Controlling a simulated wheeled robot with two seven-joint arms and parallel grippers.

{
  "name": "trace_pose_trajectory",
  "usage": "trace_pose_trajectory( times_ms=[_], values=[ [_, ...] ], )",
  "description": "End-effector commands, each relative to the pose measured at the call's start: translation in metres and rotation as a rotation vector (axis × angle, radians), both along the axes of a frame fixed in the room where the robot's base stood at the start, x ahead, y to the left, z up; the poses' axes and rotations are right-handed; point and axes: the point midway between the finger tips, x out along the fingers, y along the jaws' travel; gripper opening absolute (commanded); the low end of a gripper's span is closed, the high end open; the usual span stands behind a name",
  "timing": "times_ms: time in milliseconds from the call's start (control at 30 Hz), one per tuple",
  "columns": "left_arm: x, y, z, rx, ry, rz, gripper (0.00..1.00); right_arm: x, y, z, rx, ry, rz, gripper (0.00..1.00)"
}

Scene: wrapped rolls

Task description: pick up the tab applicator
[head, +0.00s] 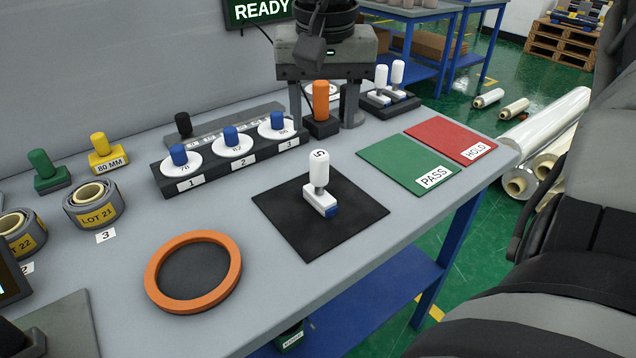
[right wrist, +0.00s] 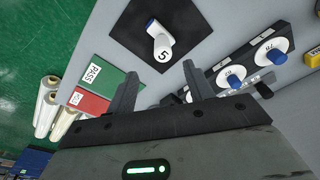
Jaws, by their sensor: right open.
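A hand tool with a white handle marked 5 (head: 319,170) and a white foot with a blue end stands on a black mat (head: 275,205). It also shows in the right wrist view (right wrist: 163,44). An orange-handled tool (head: 321,98) stands in a dark block behind. No label shows which one is the tab applicator. My right gripper (head: 324,124) points down at the back of the table, beyond the mat. Its open fingers appear either side of the orange handle in the head view. In the right wrist view, nothing is between its fingers (right wrist: 160,72). My left gripper is not in view.
A black rack (head: 230,165) holds blue-knobbed discs left of my right gripper. White-handled tools (head: 390,75) stand behind right. A green PASS pad (head: 405,165) and red HOLD pad (head: 450,138) lie right. An orange ring (head: 150,275) lies front left. Grey rolls (head: 92,210) stand left.

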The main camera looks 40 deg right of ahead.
Motion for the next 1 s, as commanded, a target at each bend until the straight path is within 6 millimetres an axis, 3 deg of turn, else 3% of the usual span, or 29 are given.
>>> trace_pose_trajectory(
  times_ms=[100, 367, 667, 1000],
  values=[
    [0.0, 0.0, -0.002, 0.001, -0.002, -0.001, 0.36, 0.001, -0.001, -0.024, 0.003, 0.004, -0.001, 0.52],
    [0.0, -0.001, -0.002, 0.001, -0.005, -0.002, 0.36, 0.004, -0.003, -0.043, 0.003, 0.002, -0.002, 0.52],
    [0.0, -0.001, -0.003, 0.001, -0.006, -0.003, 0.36, 0.009, -0.003, -0.084, 0.003, 0.004, -0.003, 0.52],
    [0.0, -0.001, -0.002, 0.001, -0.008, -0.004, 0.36, 0.01, -0.003, -0.09, 0.004, 0.001, -0.003, 0.49]
  ],
)
